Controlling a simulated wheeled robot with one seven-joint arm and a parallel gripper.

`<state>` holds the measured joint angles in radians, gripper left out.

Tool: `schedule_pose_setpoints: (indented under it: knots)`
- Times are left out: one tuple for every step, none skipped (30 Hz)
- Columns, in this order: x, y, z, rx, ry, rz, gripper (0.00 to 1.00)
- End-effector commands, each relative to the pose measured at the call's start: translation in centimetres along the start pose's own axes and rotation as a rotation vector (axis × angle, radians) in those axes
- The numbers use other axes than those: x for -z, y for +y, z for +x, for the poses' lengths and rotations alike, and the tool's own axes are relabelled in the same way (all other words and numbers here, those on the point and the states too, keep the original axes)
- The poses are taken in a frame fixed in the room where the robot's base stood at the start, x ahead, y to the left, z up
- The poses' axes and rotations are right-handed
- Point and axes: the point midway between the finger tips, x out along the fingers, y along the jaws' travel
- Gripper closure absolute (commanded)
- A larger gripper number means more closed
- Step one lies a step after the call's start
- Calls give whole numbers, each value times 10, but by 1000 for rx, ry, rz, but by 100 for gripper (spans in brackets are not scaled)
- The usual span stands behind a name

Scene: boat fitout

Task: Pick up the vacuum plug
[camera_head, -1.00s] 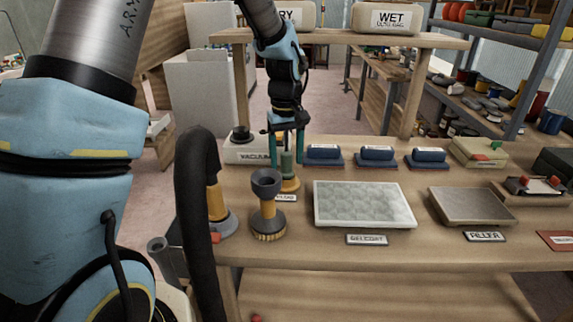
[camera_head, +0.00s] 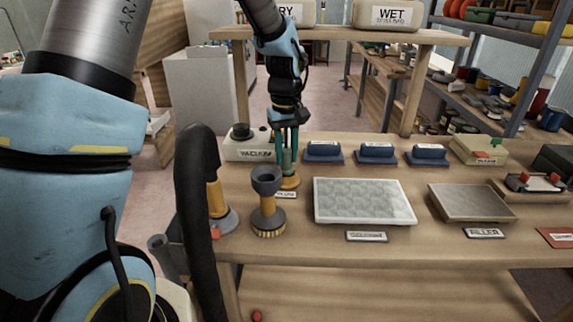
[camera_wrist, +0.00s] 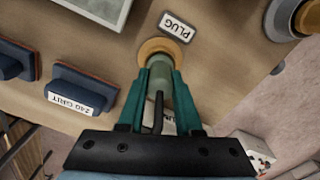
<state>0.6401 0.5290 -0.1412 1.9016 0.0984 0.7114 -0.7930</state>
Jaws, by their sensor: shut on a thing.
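The vacuum plug is a green cylinder on a round orange base (camera_head: 289,183), standing upright on the wooden bench. In the wrist view its green body (camera_wrist: 160,68) shows between my fingers, with the orange base below, beside a label reading PLUG (camera_wrist: 175,26). My gripper (camera_head: 287,160) points down from above, its teal fingers shut on the green body. In the wrist view my gripper (camera_wrist: 159,88) has a finger on each side of it. I cannot see the base clear of the bench.
The white vacuum box (camera_head: 250,150) is behind left. Blue sanding blocks (camera_head: 323,152) are to the right, and a pale tray (camera_head: 363,201) lies front right. A black hose (camera_head: 197,220) is at left.

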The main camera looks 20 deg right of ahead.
Motion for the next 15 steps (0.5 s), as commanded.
schedule_pose_setpoints:
  knots:
    - [0,0,0,0,0,0,100]
    - [0,0,0,0,0,0,100]
    - [0,0,0,0,0,0,100]
    - [0,0,0,0,0,0,100]
    - [0,0,0,0,0,0,100]
    - [0,0,0,0,0,0,100]
    - [0,0,0,0,0,0,100]
    - [0,0,0,0,0,0,100]
    - [0,0,0,0,1,0,100]
    - [0,0,-1,-1,1,0,100]
    - [0,0,-2,-1,1,0,100]
    - [1,0,-4,-2,2,0,100]
    - [1,1,-7,-2,3,0,100]
    - [1,1,-10,-2,3,0,100]
    - [1,1,-16,-3,5,0,100]
